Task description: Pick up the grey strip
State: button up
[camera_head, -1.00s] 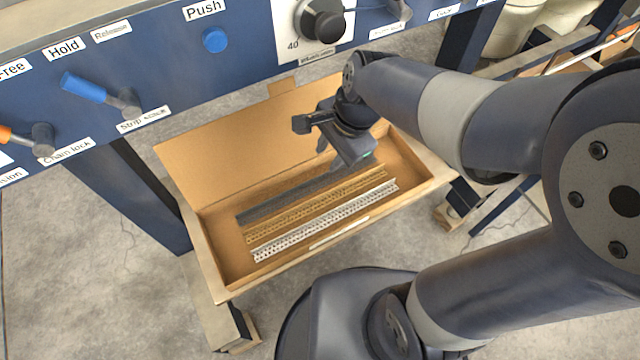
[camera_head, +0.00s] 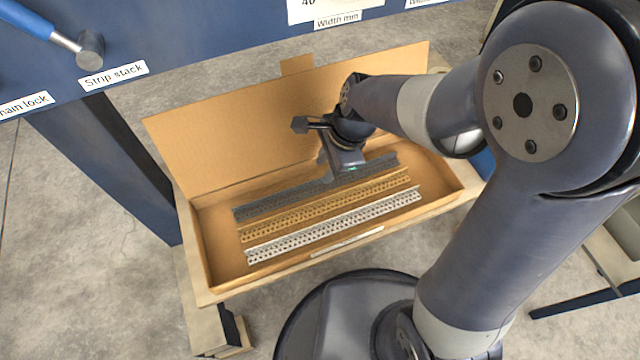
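The grey strip (camera_head: 282,201) is the dark, perforated strip lying farthest back of three in an open cardboard box (camera_head: 215,160). A tan strip (camera_head: 300,212) lies in front of it, and a white strip (camera_head: 315,228) lies nearest to me. My gripper (camera_head: 338,172) is inside the box, over the right half of the grey strip, and hides part of it. The strip shows on both sides of my gripper. The fingertips are mostly hidden by the gripper body, so I cannot tell whether they touch or enclose the strip.
The box's raised back flap (camera_head: 250,130) stands behind my gripper. A blue machine panel (camera_head: 190,25) with a blue-handled lever (camera_head: 50,35) is at the upper left. A blue leg (camera_head: 110,170) stands left of the box. Bare floor of the box shows at its right end.

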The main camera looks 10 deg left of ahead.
aim_at(319, 179)
jog(key=b+x, duration=0.2)
jog(key=x, duration=0.3)
jog(key=shift+d, duration=0.1)
grip_shut()
